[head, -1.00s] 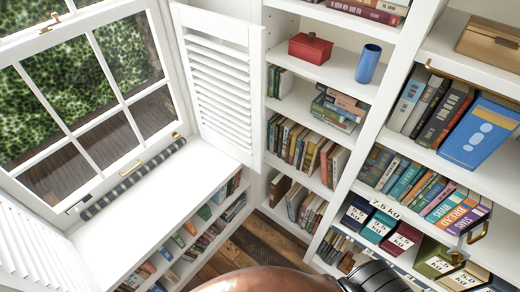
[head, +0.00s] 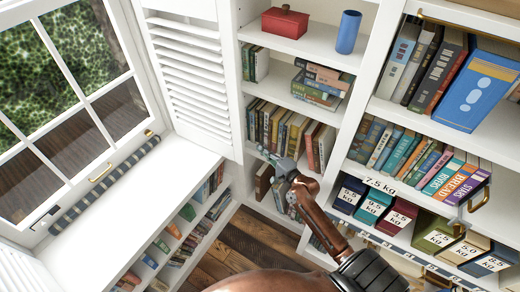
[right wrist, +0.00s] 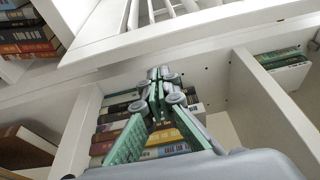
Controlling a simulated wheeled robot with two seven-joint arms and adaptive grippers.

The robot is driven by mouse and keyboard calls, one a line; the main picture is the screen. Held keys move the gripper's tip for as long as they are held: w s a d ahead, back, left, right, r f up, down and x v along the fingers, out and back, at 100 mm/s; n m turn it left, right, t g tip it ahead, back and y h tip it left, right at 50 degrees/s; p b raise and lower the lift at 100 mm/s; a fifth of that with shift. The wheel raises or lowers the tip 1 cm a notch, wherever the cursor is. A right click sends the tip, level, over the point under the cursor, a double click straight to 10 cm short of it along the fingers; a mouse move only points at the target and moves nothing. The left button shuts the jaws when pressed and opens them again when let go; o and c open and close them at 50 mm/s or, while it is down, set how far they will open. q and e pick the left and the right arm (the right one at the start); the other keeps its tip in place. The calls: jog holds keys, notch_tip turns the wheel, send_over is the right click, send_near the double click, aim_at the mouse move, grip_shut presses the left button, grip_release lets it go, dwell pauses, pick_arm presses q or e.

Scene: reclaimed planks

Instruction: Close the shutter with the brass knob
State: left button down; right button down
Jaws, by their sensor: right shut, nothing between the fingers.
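A white louvred shutter (head: 190,80) stands swung open at the right side of the window, beside the bookcase. A second white shutter (head: 14,268) shows partly at the lower left. I cannot make out a brass knob on either one. My right gripper (head: 270,157) is shut and empty, just right of the open shutter's lower corner and in front of the bookcase. In the right wrist view, its closed fingertips (right wrist: 158,76) lie below the shutter's bottom rail (right wrist: 185,38). I cannot tell whether they touch it. My left gripper is out of view.
A striped draught roll (head: 103,185) lies along the window foot on the white sill (head: 150,180). Bookcase shelves hold books, a red box (head: 285,22) and a blue cylinder (head: 348,32). Weight-labelled boxes (head: 400,217) stand at the lower right. Plank floor (head: 235,250) shows between the shelves.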

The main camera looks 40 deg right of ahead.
jog(key=w, duration=0.8)
jog(key=shift+a+b, duration=0.35)
jog(key=shift+a+f, duration=0.1)
